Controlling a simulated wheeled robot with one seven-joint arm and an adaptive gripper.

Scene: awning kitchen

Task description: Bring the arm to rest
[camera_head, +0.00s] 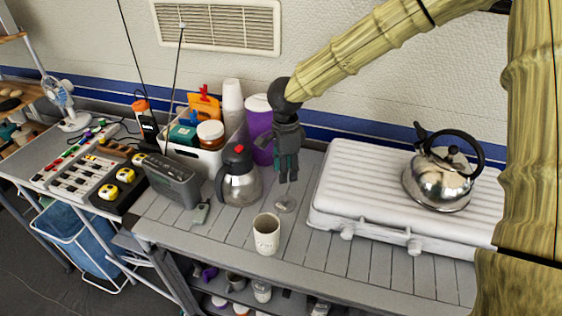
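My arm reaches in from the right with a yellow-tan, bamboo-like surface. My gripper (288,178) is dark grey with teal parts and points down over the grey slatted counter (330,255). Its fingertips are close together, and I cannot tell whether they are open or shut. A small clear, round foot with a thin stem (285,207) stands on the counter just below the fingertips. Whether the gripper touches it is unclear. The gripper is in front of a purple container (259,128).
A pale cup (266,233) and a steel jug (239,177) stand near the gripper. A white ridged case (345,205) bears a steel kettle (438,182) at the right. A radio (172,182) and a white bin (200,160) of goods are left. Free counter lies in front.

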